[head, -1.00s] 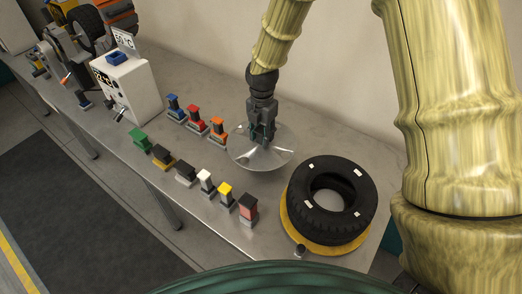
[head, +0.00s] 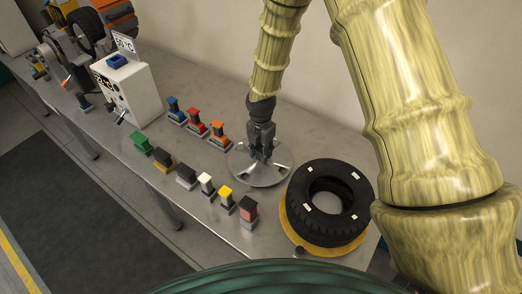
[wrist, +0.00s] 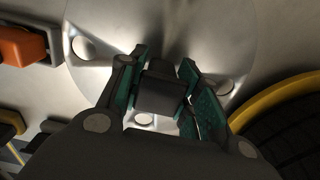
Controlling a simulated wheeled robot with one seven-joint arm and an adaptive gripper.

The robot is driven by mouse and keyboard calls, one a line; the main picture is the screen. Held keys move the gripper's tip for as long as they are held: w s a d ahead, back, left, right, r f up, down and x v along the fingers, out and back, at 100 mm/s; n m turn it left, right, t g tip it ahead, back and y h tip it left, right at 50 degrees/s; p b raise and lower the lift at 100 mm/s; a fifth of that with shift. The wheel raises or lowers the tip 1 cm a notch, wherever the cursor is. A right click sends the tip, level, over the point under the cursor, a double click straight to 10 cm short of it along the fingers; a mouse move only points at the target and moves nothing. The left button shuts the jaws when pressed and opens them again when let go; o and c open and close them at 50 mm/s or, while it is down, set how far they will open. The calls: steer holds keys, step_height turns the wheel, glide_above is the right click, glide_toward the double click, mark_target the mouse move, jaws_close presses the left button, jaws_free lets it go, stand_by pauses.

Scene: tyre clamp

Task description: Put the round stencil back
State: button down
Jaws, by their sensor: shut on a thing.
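The round stencil (head: 270,175) is a shiny metal disc with cut-outs, low over or on the metal bench, left of the tyre. I cannot tell for sure whether it touches the bench. My gripper (head: 260,155) points down at its middle and is shut on its dark knob. The wrist view shows the green-padded fingers on both sides of the dark block-shaped knob (wrist: 162,88), with the disc (wrist: 105,30) spread out beneath and round holes in it. The fingers hide part of the disc's centre.
A black tyre (head: 328,203) with white marks lies on a yellow round base (head: 300,238) just right of the stencil. Several coloured stamps stand to the left, the orange one (head: 218,135) close to the disc. A white temperature box (head: 128,88) stands farther left.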

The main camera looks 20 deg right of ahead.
steer(key=shift+f, duration=0.1)
steer(key=c, duration=1)
jaws_free()
steer(key=shift+r, duration=0.2)
steer(key=shift+r+b, duration=1.65)
steer(key=shift+r, duration=4.3)
